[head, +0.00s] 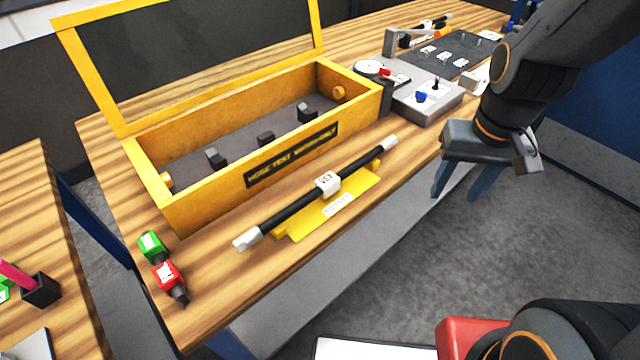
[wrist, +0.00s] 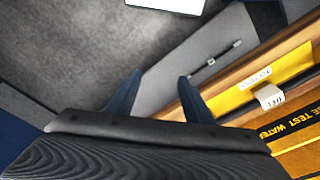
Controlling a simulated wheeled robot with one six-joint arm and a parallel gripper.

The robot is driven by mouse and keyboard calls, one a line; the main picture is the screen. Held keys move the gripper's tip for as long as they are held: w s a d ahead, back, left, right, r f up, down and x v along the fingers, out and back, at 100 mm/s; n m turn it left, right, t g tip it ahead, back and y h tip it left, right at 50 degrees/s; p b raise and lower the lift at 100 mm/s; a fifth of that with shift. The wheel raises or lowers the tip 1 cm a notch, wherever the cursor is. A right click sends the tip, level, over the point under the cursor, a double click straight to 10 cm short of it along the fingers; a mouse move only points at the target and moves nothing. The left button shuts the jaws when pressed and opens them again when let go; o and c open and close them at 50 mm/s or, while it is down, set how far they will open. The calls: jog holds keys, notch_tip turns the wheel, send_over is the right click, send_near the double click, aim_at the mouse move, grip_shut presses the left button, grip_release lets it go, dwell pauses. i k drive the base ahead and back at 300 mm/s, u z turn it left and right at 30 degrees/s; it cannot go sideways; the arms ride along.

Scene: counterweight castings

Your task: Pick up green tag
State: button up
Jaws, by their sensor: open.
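A green tag (head: 151,245) with a white label sits at the near left corner of the wooden workbench (head: 215,290) in the head view. A red tag (head: 168,275) with a dark end lies right beside it. My gripper (head: 460,190) is open and empty at the right, beyond the bench's front edge and far from the green tag. In the wrist view my gripper (wrist: 160,92) shows two spread blue fingers with nothing between them. The green tag is not seen in the wrist view.
A yellow open-lidded test box (head: 215,205) fills the bench behind the tags. A black hose (head: 285,208) with a white label rests on a yellow stand (head: 310,222) in front of it. A grey device (head: 430,100) stands farther right. A second table (head: 30,200) is at left.

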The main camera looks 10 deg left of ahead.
aim_at(150, 245)
jog(key=u, duration=0.75)
jog(key=k, duration=0.25)
jog(key=u, duration=1.45)
jog(key=k, duration=0.5)
jog(key=z, duration=0.45)
jog(key=i, duration=0.55)
jog(key=u, duration=0.5)
